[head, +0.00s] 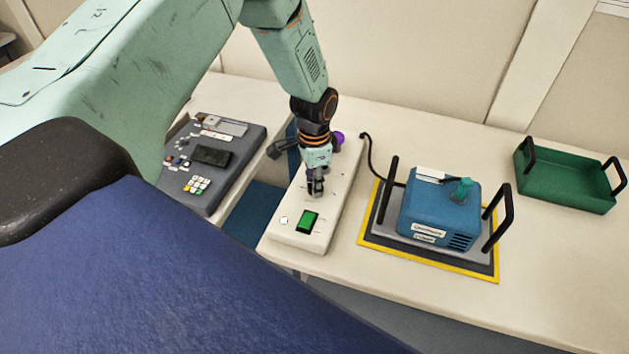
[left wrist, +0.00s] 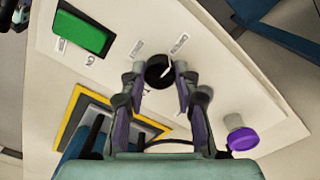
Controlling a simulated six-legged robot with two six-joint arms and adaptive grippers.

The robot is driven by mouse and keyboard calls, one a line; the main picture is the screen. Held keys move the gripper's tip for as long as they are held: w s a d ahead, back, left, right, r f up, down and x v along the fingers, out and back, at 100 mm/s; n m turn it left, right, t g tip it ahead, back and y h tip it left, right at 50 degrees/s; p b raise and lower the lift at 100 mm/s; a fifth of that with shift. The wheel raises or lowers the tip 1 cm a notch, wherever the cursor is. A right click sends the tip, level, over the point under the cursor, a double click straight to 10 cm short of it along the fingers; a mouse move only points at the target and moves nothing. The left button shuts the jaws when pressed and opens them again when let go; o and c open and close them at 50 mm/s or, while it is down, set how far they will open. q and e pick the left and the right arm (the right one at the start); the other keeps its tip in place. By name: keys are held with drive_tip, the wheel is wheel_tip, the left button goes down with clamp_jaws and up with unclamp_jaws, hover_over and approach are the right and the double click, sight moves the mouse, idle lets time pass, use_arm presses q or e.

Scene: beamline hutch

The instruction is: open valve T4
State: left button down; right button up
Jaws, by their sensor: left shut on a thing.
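A white control box (head: 290,240) stands on the bench. My left gripper (head: 315,190) reaches down onto it from above. In the left wrist view, a round black knob (left wrist: 159,71) with a white pointer line sits between the fingertips of my left gripper (left wrist: 159,88), which is shut on it. In the head view the gripper hides the knob. A green rectangular switch (head: 307,221) is near the box's front end, and a purple knob (head: 338,138) is near the far end. Small labels beside the knob are too blurred to read, and no T4 marking is legible. My right gripper is not in view.
A blue pump-like unit (head: 435,212) with black handles stands on a yellow-edged mat (head: 470,272) to the right. A green tray (head: 565,185) is at the far right. A grey panel with keys (head: 215,160) lies left of the box.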

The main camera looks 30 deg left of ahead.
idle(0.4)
use_arm(q)
drive_tip(key=c, duration=1)
unclamp_jaws()
wheel_tip(320, 180, up, 12)
drive_tip(key=shift+r, duration=0.1)
